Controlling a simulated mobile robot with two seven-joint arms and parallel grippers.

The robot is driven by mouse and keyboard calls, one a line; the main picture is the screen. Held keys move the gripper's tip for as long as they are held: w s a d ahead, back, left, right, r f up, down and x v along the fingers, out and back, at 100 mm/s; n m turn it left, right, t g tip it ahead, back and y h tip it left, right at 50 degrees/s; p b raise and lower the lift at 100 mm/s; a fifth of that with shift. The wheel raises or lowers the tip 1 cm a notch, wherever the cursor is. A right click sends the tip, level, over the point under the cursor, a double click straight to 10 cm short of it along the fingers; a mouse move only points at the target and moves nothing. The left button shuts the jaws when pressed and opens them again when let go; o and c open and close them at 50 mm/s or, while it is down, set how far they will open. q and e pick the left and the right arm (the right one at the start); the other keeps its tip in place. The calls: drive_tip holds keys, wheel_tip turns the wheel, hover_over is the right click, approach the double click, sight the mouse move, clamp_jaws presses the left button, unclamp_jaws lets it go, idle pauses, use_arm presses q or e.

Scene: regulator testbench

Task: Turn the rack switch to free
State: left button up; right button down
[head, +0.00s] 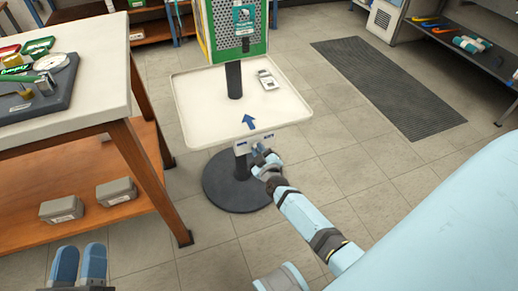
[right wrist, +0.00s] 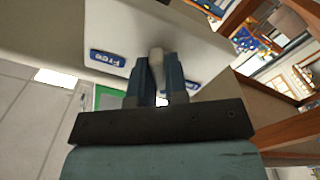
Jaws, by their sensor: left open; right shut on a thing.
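The rack switch shows in the right wrist view as a pale lever (right wrist: 156,56) under the edge of the pale tray. A blue label reading "Free" (right wrist: 107,58) is left of it, upside down, and a second blue label (right wrist: 192,87) is to its right, partly hidden. My right gripper (right wrist: 158,78) is shut on the lever, which stands between its fingers. In the head view my right gripper (head: 260,154) is at the tray's front panel (head: 252,142) and hides most of the switch. My left gripper (head: 78,265) is open and empty at the lower left.
The tray (head: 190,115) is on a black post with a round base (head: 225,190). It carries a small white device (head: 267,79) and a blue arrow. A workbench (head: 90,95) stands to the left, with grey boxes on its lower shelf.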

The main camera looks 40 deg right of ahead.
drive_tip(key=m+p, duration=0.3)
drive_tip(key=m, duration=1.1)
drive_tip(key=shift+a, duration=0.1)
use_arm(q)
drive_tip(key=shift+w+a+f+g+y, duration=0.1)
drive_tip(key=shift+a+f+g+y, duration=0.25)
drive_tip(key=shift+f, duration=0.4)
drive_tip(key=shift+s+a+f+g+y, duration=0.1)
drive_tip(key=shift+a+f+g+y, duration=0.15)
drive_tip(key=shift+f+y, duration=0.35)
drive_tip(key=shift+w+a+f+g+y, duration=0.1)
drive_tip(key=shift+a+f+g+y, duration=0.2)
drive_tip(key=shift+f, duration=0.55)
use_arm(e)
drive_tip(key=shift+m, duration=0.9)
use_arm(q)
drive_tip(key=shift+d, duration=0.1)
drive_tip(key=shift+r, duration=0.1)
use_arm(e)
drive_tip(key=c, duration=1.1)
unclamp_jaws()
drive_tip(key=shift+c, duration=0.2)
